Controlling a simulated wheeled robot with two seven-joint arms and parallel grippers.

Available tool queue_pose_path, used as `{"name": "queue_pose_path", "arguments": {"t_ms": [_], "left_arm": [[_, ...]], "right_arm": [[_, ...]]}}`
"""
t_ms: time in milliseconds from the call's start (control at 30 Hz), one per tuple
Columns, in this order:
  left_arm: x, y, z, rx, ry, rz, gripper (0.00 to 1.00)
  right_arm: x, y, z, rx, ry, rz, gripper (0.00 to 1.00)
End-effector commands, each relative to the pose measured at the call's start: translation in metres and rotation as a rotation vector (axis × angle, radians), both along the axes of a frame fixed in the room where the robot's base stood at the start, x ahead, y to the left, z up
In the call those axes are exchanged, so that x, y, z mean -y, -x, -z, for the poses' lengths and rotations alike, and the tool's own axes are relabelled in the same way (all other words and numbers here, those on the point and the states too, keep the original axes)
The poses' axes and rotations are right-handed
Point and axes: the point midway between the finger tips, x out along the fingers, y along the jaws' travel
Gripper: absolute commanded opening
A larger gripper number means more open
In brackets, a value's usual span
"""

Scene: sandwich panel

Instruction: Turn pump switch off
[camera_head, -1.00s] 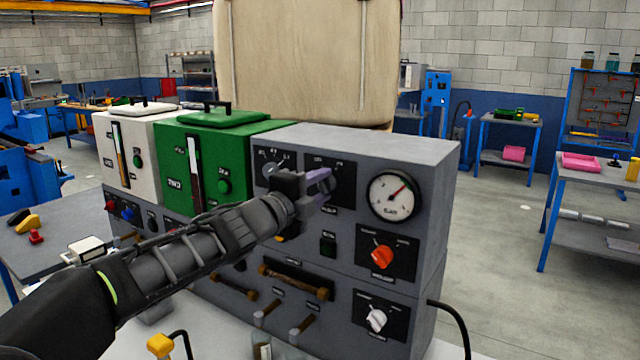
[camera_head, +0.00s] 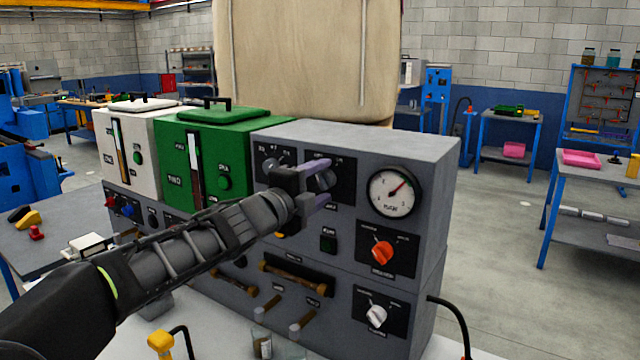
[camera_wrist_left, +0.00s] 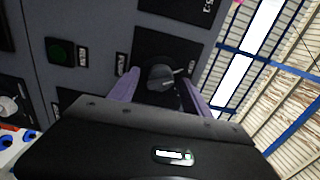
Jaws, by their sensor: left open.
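The grey control panel (camera_head: 350,140) carries a dark rotary knob on a black plate, left of the round gauge; its label is too small to read surely as the pump switch. In the left wrist view this black knob (camera_wrist_left: 160,77) has a light pointer line. My left gripper (camera_head: 322,186) is at this knob, its purple fingers open. In the left wrist view the fingers of the left gripper (camera_wrist_left: 160,90) stand on either side of the knob; I cannot tell if they touch it. The gripper hides part of the knob and plate in the head view. My right gripper is not in view.
The gauge (camera_head: 392,192), an orange knob (camera_head: 382,252) and a white knob (camera_head: 376,316) are on the panel's right. Another dark knob (camera_head: 270,166) is on the left. Wooden-looking handles (camera_head: 295,279) project below. Green (camera_head: 225,140) and white (camera_head: 130,165) units stand at left.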

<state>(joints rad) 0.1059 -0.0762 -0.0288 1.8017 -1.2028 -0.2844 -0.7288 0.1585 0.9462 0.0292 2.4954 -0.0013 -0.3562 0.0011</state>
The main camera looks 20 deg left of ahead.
Motion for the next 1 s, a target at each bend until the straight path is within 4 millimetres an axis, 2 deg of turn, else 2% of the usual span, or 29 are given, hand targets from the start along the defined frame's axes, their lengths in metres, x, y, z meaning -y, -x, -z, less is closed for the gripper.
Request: {"name": "queue_pose_path", "arguments": {"t_ms": [167, 500, 600, 1000], "left_arm": [[-0.002, 0.011, -0.001, 0.001, -0.001, -0.001, 0.57], [-0.009, 0.064, -0.002, 0.002, 0.0, -0.001, 0.57], [-0.011, 0.073, -0.001, 0.001, 0.0, -0.001, 0.57], [-0.011, 0.077, 0.0, 0.0, 0.0, 0.0, 0.57]], "right_arm": [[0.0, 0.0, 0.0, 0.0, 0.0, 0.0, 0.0], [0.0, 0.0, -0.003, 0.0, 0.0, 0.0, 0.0], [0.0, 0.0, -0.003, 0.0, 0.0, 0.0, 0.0], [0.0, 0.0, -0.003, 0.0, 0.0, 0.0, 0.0]]}}
